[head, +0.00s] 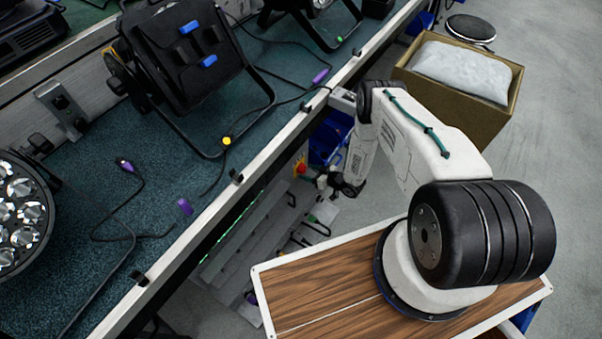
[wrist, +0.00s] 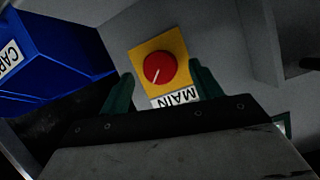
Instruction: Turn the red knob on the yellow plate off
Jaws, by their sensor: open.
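The red knob (wrist: 159,68) sits on the yellow plate (wrist: 178,42), which is fixed to a grey surface in the wrist view. A white line on the knob points toward its lower left. A white label reading "MAIN" (wrist: 175,97) is at the plate's lower edge. In the head view the red knob (head: 301,168) shows small, below the bench edge and left of my gripper. My gripper (wrist: 162,88) is open and empty. Its two green fingers stand to the left and right of the knob's lower part in the picture, apart from it. How far the fingertips are from the plate is unclear.
A blue bin (wrist: 50,50) with a partly visible label is left of the plate. The workbench (head: 150,195) with lamps and cables runs above and left of my arm. A cardboard box (head: 458,85) stands at the right. Grey cases lie below the bench.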

